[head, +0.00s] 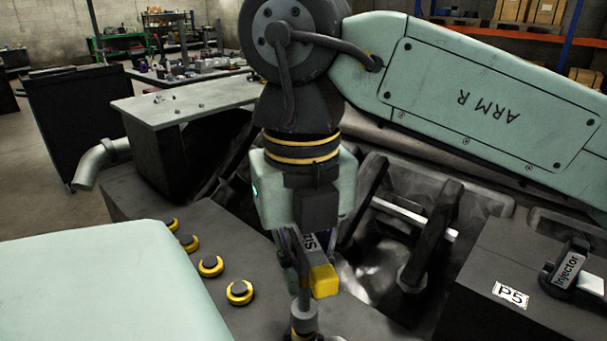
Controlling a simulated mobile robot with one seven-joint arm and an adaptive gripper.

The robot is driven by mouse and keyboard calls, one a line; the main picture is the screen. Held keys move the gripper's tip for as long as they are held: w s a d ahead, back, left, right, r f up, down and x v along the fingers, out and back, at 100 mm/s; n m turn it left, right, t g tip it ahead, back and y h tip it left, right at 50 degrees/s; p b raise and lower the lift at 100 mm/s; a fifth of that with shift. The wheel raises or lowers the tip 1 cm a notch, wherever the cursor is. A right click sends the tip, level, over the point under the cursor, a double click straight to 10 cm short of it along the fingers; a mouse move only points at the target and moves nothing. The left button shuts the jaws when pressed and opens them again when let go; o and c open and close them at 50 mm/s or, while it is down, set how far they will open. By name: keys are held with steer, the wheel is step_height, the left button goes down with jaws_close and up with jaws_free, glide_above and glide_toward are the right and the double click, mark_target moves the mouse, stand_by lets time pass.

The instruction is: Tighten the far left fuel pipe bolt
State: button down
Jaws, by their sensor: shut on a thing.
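A row of several dark bolts with yellow rings runs along the dark engine deck. The one farthest left in the picture (172,225) sits at the back of the row. The nearest clear one (239,292) is left of my gripper. My gripper (298,262) points down and is shut on a tool with a yellow end block (324,281) and a partly hidden label. The tool's grey round lower part (304,316) reaches down to the bottom edge of the picture, over a brassy ring. Whether it touches a bolt there I cannot tell.
A pale green panel (90,290) fills the lower left. A dark block marked P5 (490,255) carries an injector-labelled part (570,270) at right. Open engine bays with a metal rod (415,216) lie right of my gripper.

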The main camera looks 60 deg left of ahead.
steer(key=n+p, duration=0.1)
steer(key=n, duration=0.1)
steer(key=n+p, duration=0.1)
steer(key=n, duration=0.2)
steer(key=shift+r+n, duration=0.3)
steer(key=shift+r, duration=0.1)
steer(key=n, duration=0.3)
steer(key=shift+f+n, duration=0.15)
steer(key=shift+n, duration=0.25)
